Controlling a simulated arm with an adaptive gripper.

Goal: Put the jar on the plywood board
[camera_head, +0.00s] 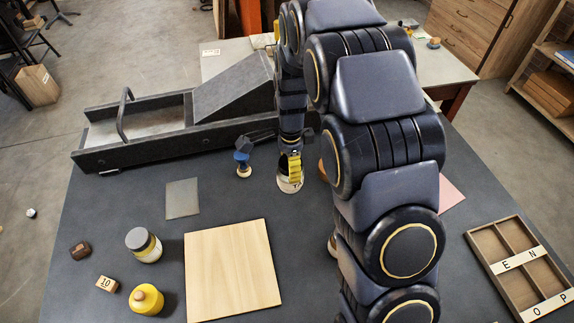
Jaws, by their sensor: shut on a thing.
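The plywood board (233,270) lies flat and bare at the front of the dark table. My gripper (291,168) points down behind the board's far right corner. It is shut on a pale round thing (284,186), mostly hidden by a yellow ridged part and dark links. I cannot tell whether this thing is a jar too, or whether it touches the table.
A blue-handled stamp (243,165) stands left of my gripper. A grey plate (182,198), a yellow knobbed object (146,299), a numbered block (107,284) and a brown piece (80,250) lie left. A wooden tray (497,240) sits right.

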